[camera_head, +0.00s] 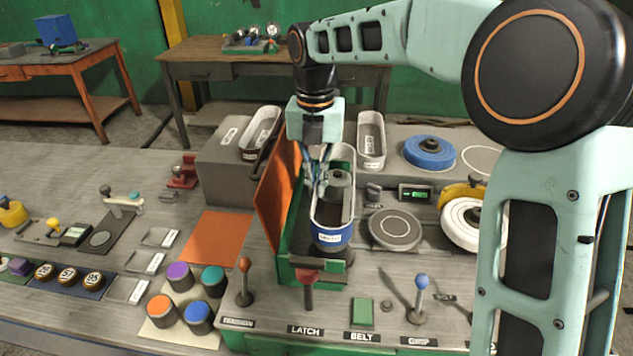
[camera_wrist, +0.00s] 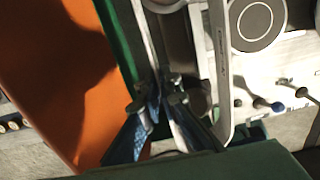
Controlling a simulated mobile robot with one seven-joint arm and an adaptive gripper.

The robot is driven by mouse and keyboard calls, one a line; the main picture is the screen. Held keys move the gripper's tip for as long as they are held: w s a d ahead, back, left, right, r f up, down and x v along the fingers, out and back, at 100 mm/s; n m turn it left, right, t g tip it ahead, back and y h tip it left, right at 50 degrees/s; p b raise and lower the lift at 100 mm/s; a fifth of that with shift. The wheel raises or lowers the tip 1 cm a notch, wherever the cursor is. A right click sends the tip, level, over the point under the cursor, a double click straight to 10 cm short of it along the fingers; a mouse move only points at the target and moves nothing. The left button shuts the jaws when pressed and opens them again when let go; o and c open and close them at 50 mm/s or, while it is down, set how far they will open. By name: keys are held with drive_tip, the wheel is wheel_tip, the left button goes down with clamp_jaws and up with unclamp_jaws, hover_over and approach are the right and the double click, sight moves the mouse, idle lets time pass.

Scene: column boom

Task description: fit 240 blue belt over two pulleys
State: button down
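The belt labelled blue (camera_head: 332,239) is a long upright oval loop, pale along its sides with a blue front end. It lies lengthwise in the green open box. A grey round pulley (camera_head: 339,179) shows inside the loop near its far end. The front pulley is not clearly visible, and I cannot tell whether the belt is seated. My gripper (camera_head: 318,188) reaches down at the loop's left side. In the wrist view, my gripper's blue-padded fingertips (camera_wrist: 164,98) are close together at the pale belt wall (camera_wrist: 149,38) and appear closed on it.
The box's orange lid (camera_head: 278,197) stands open on the left. A grey disc (camera_head: 396,228) sits right.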

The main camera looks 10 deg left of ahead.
drive_tip(key=shift+f+b, duration=1.35)
drive_tip(key=shift+f, duration=1.95)
drive_tip(key=shift+w+f+p, duration=0.1)
drive_tip(key=shift+w+p, duration=0.05)
drive_tip(key=shift+p, duration=0.15)
drive_tip(key=c, duration=2.1)
unclamp_jaws()
drive_tip(key=shift+o, duration=0.6)
drive_tip(key=o, duration=0.3)
